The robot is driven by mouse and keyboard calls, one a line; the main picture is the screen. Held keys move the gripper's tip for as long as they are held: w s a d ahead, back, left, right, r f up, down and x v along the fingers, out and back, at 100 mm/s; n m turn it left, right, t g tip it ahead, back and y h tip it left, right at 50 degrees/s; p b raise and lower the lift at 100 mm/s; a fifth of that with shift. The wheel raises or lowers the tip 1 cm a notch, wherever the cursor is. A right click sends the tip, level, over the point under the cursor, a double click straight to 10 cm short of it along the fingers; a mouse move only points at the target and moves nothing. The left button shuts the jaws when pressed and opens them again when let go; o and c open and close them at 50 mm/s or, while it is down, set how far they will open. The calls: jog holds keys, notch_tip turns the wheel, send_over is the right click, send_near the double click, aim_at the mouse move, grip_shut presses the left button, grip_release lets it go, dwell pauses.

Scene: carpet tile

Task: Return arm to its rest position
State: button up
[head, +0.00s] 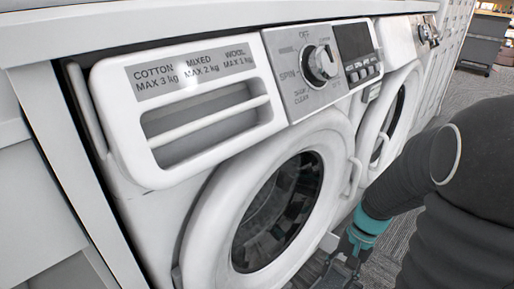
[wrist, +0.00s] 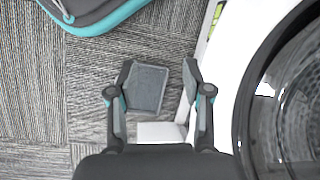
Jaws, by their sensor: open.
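My gripper (head: 343,268) is low in front of the near washing machine (head: 215,215), at the bottom of the head view, partly cut off by the frame edge. My dark arm with a teal band comes in from the right. Carpet shows behind the left finger. The right finger is close to the white machine front; I cannot tell if it touches.
The near machine's round door (head: 280,210) also fills the right of the wrist view (wrist: 285,110). A second machine (head: 395,85) stands beyond it under the same counter (head: 200,22). A dark cabinet (head: 481,45) stands far back right.

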jog(key=s+a+r+n+t+h+p, duration=0.1)
jog(key=s+a+r+n+t+p, duration=0.1)
jog(key=r, duration=1)
jog(key=s+a+r+n+t+h+p, duration=0.2)
jog(key=s+r+t, duration=0.3)
jog(key=r, duration=0.7)
jog(key=shift+a+r+n+t+h, duration=0.25)
jog(key=shift+n+t, duration=0.35)
jog(key=shift+n, duration=0.3)
jog(key=shift+s+f, duration=0.1)
jog(key=shift+c, duration=0.8)
jog(key=shift+a, duration=0.1)
